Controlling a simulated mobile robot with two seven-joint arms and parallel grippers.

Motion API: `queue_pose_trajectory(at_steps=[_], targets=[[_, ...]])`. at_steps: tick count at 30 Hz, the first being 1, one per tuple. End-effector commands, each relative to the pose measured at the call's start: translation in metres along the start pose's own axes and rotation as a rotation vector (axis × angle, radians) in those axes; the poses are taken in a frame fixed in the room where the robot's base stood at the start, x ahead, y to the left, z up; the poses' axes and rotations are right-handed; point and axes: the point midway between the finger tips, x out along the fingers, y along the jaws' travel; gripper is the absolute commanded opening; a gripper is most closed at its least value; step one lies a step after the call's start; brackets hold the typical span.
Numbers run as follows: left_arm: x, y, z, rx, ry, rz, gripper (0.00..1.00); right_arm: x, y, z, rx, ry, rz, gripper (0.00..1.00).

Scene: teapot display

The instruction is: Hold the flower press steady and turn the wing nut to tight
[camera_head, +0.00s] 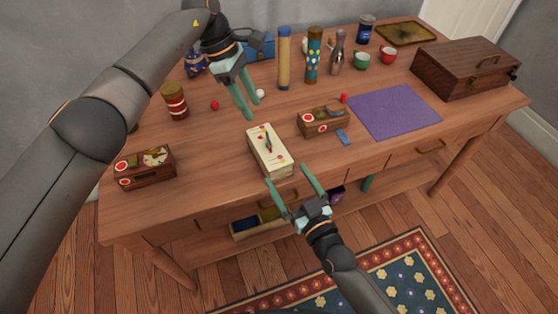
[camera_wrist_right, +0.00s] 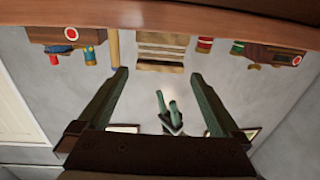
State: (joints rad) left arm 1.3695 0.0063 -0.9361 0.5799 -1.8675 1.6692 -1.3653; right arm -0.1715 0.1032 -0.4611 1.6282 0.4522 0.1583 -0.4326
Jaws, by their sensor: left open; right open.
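The flower press (camera_head: 264,158) is a cream block with a flower-patterned top, lying near the table's front edge. A small dark piece, perhaps the wing nut (camera_head: 268,143), is on its top; its exact shape is too small to tell. In the right wrist view the layered side of the press (camera_wrist_right: 160,52) appears beyond my fingers. My left gripper (camera_head: 253,108) is open and empty above the table, behind the press. My right gripper (camera_head: 288,174) is open and empty in front of the press, its fingers pointing toward it. Neither gripper appears to touch it.
A wooden box (camera_head: 145,167) stands left of the press and another wooden box (camera_head: 323,120) stands to its right. A purple mat (camera_head: 395,112) lies further right. A red-banded jar (camera_head: 174,101) and tall cylinders (camera_head: 284,58) stand behind. A small red ball (camera_head: 215,105) lies at the back left.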

Motion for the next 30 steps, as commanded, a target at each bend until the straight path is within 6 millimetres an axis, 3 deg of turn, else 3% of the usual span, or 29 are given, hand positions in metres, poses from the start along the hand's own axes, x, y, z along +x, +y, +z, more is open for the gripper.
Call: queue_pose_trajectory(at_steps=[6, 12, 25, 30], targets=[[0.000, 0.000, 0.000, 0.000, 0.000, 0.000, 0.50, 0.044, 0.000, -0.001, 0.000, 0.001, 0.000, 1.00], [0.000, 0.000, 0.000, 0.000, 0.000, 0.000, 0.50, 0.067, 0.000, 0.000, 0.000, -0.001, 0.000, 1.00], [0.000, 0.000, 0.000, 0.000, 0.000, 0.000, 0.50, 0.075, 0.000, 0.000, 0.000, -0.001, 0.000, 1.00], [0.000, 0.000, 0.000, 0.000, 0.000, 0.000, 0.50, 0.075, 0.000, 0.000, 0.000, -0.001, 0.000, 0.81]])
